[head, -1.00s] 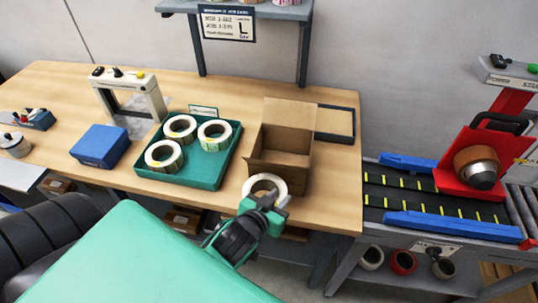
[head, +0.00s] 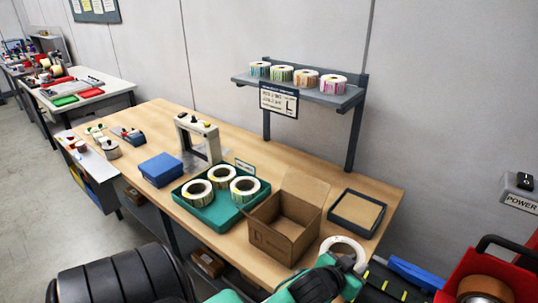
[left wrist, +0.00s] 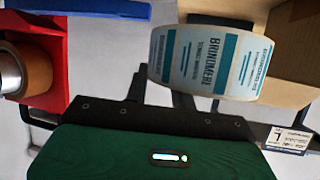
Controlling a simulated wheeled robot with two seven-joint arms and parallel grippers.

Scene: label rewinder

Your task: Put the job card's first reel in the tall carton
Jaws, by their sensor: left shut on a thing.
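My left gripper (head: 338,264) is shut on a white label reel (head: 343,250) and holds it up at the front right of the open brown carton (head: 278,240), outside it. In the left wrist view the reel (left wrist: 212,62) shows teal "BRINDMERE" labels and sits at the fingertips (left wrist: 185,88). The carton's side (left wrist: 292,60) is at the upper right there. The carton stands upright on the bench with a back flap raised; its floor is hidden. My right gripper is out of view.
A green tray (head: 206,222) holds three white reels left of the carton. A low black-rimmed tray (head: 357,212) lies to its right. Several reels stand on the shelf (head: 310,92). A blue box (head: 160,170) lies farther left. A red machine (head: 465,272) is at the lower right.

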